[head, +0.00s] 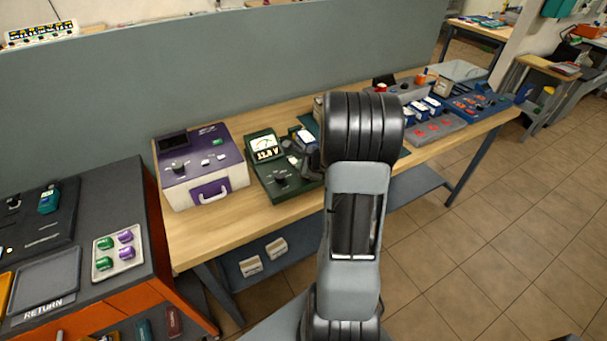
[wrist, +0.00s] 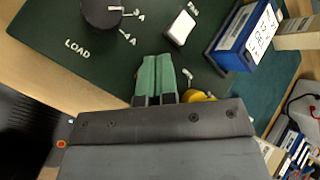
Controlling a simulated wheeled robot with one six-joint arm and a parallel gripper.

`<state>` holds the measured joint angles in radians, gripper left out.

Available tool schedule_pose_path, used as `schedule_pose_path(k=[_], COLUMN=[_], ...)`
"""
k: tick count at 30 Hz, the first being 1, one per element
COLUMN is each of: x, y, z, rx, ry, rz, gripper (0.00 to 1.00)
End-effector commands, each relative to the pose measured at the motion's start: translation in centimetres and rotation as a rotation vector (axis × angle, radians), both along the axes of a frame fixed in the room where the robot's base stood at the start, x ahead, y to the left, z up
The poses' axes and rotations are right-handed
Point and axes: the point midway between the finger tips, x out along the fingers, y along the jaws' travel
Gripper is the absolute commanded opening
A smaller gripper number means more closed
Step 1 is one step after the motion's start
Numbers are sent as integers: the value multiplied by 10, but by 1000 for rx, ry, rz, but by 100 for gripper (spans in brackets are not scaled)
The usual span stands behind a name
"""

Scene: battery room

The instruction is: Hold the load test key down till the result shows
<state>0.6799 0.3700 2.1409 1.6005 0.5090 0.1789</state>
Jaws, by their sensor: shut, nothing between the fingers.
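I cannot tell whether the tips touch the panel. A yellow round part (wrist: 198,96) is partly hidden by my gripper.
A blue battery (wrist: 245,36) stands right of the white key. A purple case (head: 203,165) is left of the tester. Several devices, including a grey unit with red keys (head: 433,128), stand farther right. A dark cabinet (head: 120,210) is at left.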

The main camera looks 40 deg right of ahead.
Motion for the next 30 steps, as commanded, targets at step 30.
schedule_pose_path(k=[30], x=[0], y=[0], z=[-8], rx=[0], ry=[-1], rz=[-1], gripper=[0])
